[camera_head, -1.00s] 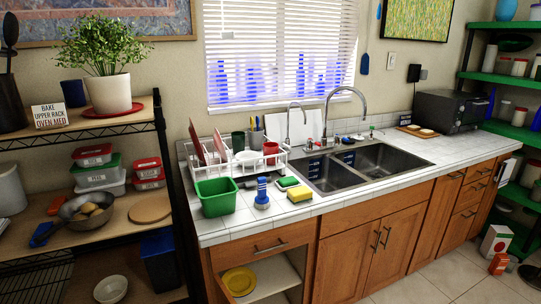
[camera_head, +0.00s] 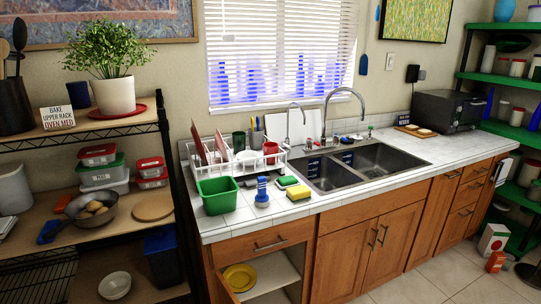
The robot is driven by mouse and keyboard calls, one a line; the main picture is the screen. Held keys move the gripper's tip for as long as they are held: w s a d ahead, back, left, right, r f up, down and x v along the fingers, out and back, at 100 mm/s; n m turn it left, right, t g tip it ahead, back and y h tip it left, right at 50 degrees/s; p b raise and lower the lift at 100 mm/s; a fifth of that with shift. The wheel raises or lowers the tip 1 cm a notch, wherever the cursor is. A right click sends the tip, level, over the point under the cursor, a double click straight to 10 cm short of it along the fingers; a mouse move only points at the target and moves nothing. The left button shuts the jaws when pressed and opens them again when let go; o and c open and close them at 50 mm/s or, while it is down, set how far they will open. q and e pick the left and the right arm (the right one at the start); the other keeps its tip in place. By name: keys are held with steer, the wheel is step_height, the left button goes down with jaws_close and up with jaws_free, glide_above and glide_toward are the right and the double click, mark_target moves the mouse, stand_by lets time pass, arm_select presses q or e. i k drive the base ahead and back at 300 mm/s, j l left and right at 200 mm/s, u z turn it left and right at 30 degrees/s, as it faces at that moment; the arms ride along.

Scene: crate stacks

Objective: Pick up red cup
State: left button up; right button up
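The red cup (camera_head: 270,152) stands in the white dish rack (camera_head: 283,165) on the tiled counter, at the rack's right end near the sink. Red plates (camera_head: 219,142) stand on edge in the left of the rack. A dark green cup (camera_head: 238,141) is behind them, and a white cup or bowl sits between, partly hidden by the rack. Neither of my grippers shows in the head view.
A green tub (camera_head: 217,195), a blue-handled brush (camera_head: 262,190) and sponges (camera_head: 298,192) stand in front of the rack. The double sink (camera_head: 350,165) with its tall faucet is to the right. Below, a cabinet door is open on a yellow plate (camera_head: 240,277). A shelf (camera_head: 88,210) stands at left.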

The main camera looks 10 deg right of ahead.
mark_target(269, 152)
steer(key=i+l, duration=0.5)
steer(key=l, duration=0.2)
steer(key=i+l, duration=0.1)
steer(key=l, duration=0.45)
steer(key=i+l+u, duration=0.1)
steer(key=l, duration=0.5)
steer(key=i+l+u, duration=0.1)
steer(key=l, duration=0.45)
steer(key=i+l, duration=0.15)
steer(key=l, duration=0.2)
steer(key=i+l, duration=0.1)
steer(key=l, duration=0.2)
steer(key=i+l, duration=0.15)
steer(key=l, duration=0.2)
steer(key=i+l+u, duration=0.1)
steer(key=l, duration=0.25)
